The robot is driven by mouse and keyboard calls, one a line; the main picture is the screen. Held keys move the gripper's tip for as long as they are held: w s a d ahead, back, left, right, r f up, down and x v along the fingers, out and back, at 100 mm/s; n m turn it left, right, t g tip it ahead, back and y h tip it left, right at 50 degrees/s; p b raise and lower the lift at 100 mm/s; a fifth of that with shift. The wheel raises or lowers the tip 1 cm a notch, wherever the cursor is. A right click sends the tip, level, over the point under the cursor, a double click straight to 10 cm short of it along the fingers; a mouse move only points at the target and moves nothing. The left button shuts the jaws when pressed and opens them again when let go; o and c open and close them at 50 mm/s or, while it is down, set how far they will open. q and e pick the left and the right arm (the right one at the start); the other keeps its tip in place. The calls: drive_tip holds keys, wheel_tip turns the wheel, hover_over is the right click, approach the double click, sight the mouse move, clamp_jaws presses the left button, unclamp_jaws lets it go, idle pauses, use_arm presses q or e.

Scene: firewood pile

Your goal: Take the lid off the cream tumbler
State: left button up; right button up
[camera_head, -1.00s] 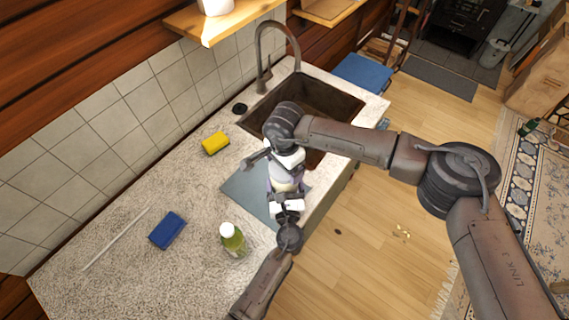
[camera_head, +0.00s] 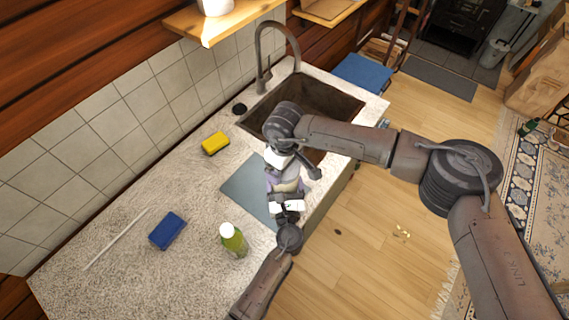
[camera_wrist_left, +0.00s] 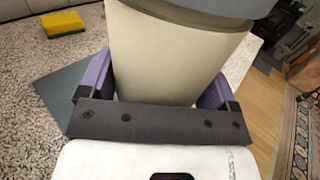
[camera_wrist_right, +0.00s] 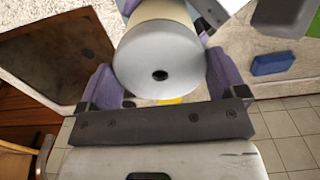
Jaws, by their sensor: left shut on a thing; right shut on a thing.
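The cream tumbler (camera_wrist_left: 178,50) stands between the purple fingers of my left gripper (camera_wrist_left: 155,88), which is shut on its body. In the head view the tumbler (camera_head: 287,186) is mostly hidden by both grippers. Its grey lid (camera_wrist_right: 158,52), round with a small dark hole, is between the purple fingers of my right gripper (camera_wrist_right: 162,88), which is shut on it. The lid's edge also shows at the top of the left wrist view (camera_wrist_left: 215,6). No gap shows between lid and cream body.
A grey-blue mat (camera_head: 245,188) lies on the speckled counter (camera_head: 120,270) beside the grippers. A green bottle (camera_head: 233,241), a blue sponge (camera_head: 167,230), a yellow sponge (camera_head: 215,143) and a thin white stick (camera_head: 115,240) lie around. The sink (camera_head: 335,105) is behind.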

drive_tip(key=shift+r, duration=0.3)
idle(0.6)
drive_tip(key=shift+r, duration=0.75)
drive_tip(key=shift+r, duration=0.15)
use_arm(q)
drive_tip(key=o, duration=1.6)
drive_tip(key=shift+c, duration=0.2)
use_arm(e)
wheel_tip(320, 180, up, 4)
drive_tip(key=shift+f, duration=0.1)
use_arm(q)
drive_tip(key=shift+s, duration=0.1)
